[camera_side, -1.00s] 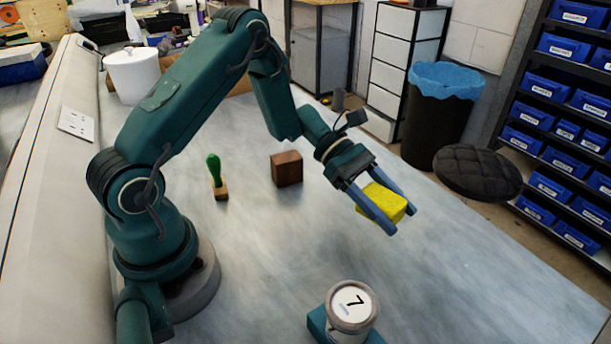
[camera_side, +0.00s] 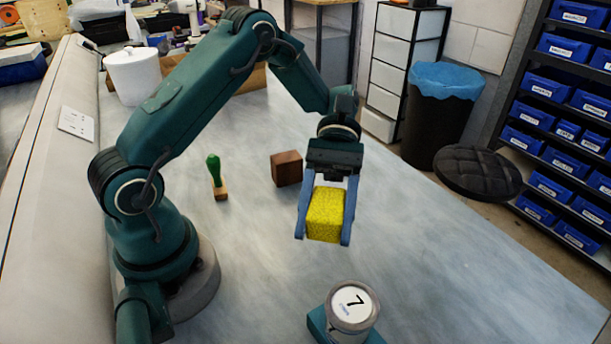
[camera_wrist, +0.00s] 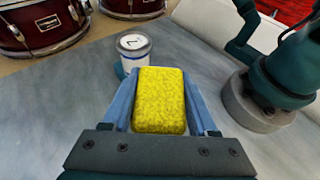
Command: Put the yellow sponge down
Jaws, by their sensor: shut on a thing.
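The yellow sponge (camera_side: 325,214) is between the two blue fingers of my gripper (camera_side: 323,238) in the side view. My gripper is shut on it and points downward, with the sponge held above the grey bench top. The sponge (camera_wrist: 159,100) also shows in the wrist view, upright between the fingers of my gripper (camera_wrist: 160,88).
A brown wooden block (camera_side: 286,168) and a green-handled stamp (camera_side: 215,178) stand behind. Red drums (camera_wrist: 40,24) show in the wrist view. The bench's right side is clear.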

